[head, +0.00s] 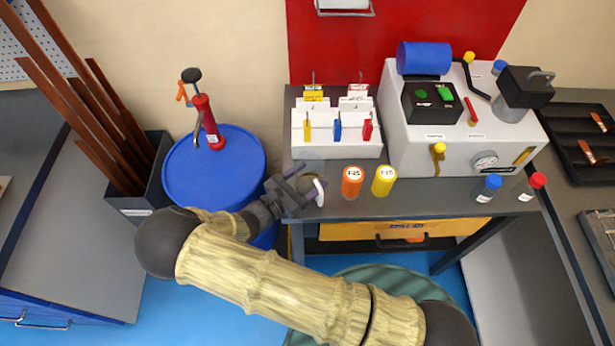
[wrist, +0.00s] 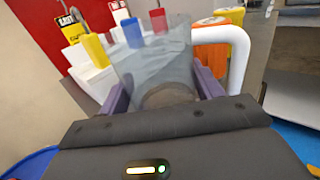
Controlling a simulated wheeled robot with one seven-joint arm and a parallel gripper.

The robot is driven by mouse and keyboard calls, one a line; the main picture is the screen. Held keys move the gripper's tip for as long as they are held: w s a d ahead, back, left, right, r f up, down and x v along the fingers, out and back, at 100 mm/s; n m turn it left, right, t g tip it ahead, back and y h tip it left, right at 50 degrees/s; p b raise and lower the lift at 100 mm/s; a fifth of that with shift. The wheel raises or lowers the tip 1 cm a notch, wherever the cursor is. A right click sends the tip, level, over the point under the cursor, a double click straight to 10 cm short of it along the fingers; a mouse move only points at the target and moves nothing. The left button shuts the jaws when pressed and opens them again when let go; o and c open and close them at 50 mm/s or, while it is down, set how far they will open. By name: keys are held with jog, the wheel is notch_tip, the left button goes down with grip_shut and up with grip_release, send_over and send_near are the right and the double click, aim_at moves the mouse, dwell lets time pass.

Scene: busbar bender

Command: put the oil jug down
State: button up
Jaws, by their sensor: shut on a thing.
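The oil jug (wrist: 150,65) is a clear, greyish vessel with a white handle (wrist: 236,40) on its right side in the wrist view. My gripper (wrist: 163,88) is shut on it, with a purple finger on either side. In the head view my gripper (head: 292,188) is at the front left corner of the grey bench (head: 430,192). There the jug (head: 313,180) is partly hidden by the fingers, and its white handle points to the right. I cannot tell whether its base touches the bench top.
An orange cylinder (head: 352,182) and a yellow cylinder (head: 383,180) stand just right of the jug. A white rack (head: 337,143) with coloured tags is behind. A blue drum (head: 215,170) with a red hand pump (head: 208,122) stands left. A white machine (head: 455,125) is at right.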

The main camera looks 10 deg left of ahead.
jog(key=shift+a+f, duration=0.1)
jog(key=shift+f, duration=0.1)
jog(key=o, duration=1.2)
jog(key=shift+r, duration=0.25)
jog(key=shift+s+a+f, duration=0.1)
jog(key=shift+s+a, duration=0.1)
jog(key=shift+s, duration=0.05)
jog(key=b+v, duration=0.2)
jog(key=v, duration=0.9)
jog(key=shift+s+a+b, duration=0.1)
jog(key=shift+s+b, duration=0.1)
jog(key=shift+b, duration=0.1)
